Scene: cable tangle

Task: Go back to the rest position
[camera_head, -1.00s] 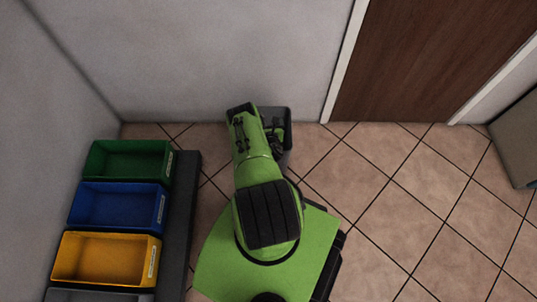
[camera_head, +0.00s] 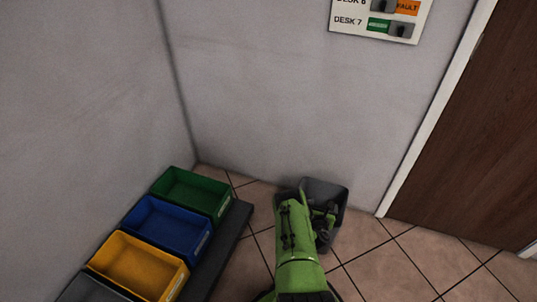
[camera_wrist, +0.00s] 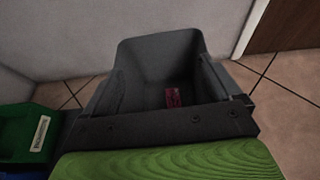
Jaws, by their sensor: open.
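My green arm reaches forward from the bottom of the head view, to the front of a dark grey bin (camera_head: 337,188). The bin stands on the floor by the back wall, and the arm hides part of it. In the wrist view my gripper (camera_wrist: 166,78) is open, its dark fingers wide apart in front of the grey bin (camera_wrist: 160,48). A small dark pink thing (camera_wrist: 173,97) shows low between the fingers, seemingly inside the bin. Nothing shows held between the fingers.
Green (camera_head: 192,190), blue (camera_head: 167,226) and yellow (camera_head: 137,265) trays stand in a row on a dark base at the left. A switch board (camera_head: 382,17) hangs on the back wall. A brown door (camera_head: 485,130) is at the right. Tiled floor (camera_head: 430,262) is clear at the lower right.

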